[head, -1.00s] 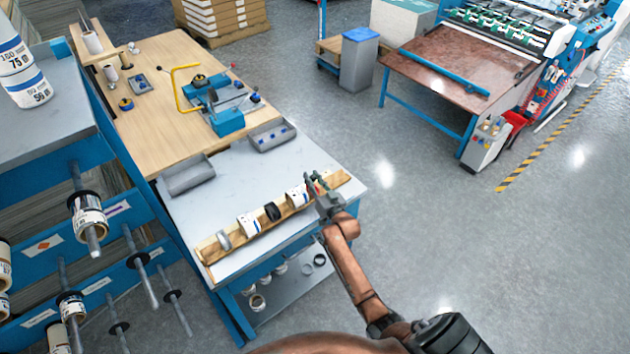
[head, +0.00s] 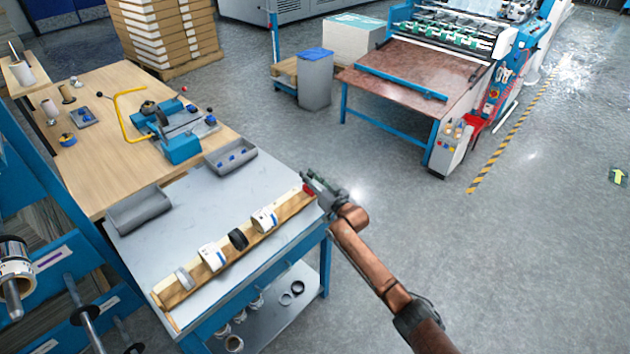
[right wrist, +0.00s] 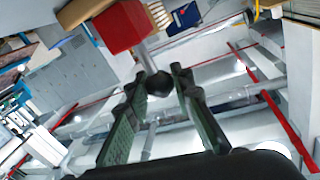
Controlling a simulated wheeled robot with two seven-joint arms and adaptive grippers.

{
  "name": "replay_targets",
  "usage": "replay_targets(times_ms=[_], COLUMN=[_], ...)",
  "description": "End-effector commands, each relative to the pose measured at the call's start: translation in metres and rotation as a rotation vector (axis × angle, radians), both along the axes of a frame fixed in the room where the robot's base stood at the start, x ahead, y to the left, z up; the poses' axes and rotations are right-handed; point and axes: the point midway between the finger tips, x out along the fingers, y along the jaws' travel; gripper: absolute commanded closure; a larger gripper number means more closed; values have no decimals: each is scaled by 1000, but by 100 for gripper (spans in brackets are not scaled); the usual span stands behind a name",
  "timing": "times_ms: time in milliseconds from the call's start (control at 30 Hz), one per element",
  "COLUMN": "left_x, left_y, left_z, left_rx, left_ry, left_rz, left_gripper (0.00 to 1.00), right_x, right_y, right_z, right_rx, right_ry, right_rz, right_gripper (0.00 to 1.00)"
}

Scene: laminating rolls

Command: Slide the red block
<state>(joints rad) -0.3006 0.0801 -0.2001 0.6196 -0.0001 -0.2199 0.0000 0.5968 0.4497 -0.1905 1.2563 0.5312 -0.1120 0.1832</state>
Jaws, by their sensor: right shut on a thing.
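The red block (head: 308,189) is at the right end of the long wooden rail (head: 230,252) on the grey tabletop. In the right wrist view the red block (right wrist: 122,27) has a grey rod ending in a dark ball knob (right wrist: 158,84). My right gripper (head: 314,178) is just beyond the rail's right end. In the wrist view its two fingers (right wrist: 160,76) are on either side of the knob, shut on it. My left gripper is out of view.
Two grey trays (head: 140,209) and (head: 231,157) lie at the back of the grey tabletop. A wooden bench with a blue device (head: 182,147) adjoins it. A blue rack (head: 62,262) stands at the left. Open floor lies to the right.

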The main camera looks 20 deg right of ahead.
Motion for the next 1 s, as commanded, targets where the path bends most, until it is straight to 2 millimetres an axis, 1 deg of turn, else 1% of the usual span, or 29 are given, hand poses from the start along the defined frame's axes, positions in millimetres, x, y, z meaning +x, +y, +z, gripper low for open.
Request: replay_targets(times_ms=[267, 300, 533, 567, 833, 933, 1000], left_x=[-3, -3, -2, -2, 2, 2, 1], left_y=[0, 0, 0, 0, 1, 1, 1], left_z=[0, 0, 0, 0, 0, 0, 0], left_rx=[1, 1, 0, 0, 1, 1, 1], left_ry=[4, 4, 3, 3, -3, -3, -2], left_rz=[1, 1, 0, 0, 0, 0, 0], left_gripper=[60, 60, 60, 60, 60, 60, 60], right_x=[0, 0, -1, -1, -2, -8, -16], right_y=[0, 0, -1, -1, -2, -3, -5], right_z=[0, 0, 0, 0, 0, -1, -2], right_rx=[1, 1, 1, 1, 1, 2, 3], right_ry=[2, 2, 1, 2, 2, 2, 3], right_rz=[0, 0, -1, -2, -2, -1, -1], right_gripper=[100, 77, 62, 60, 60, 60, 60])
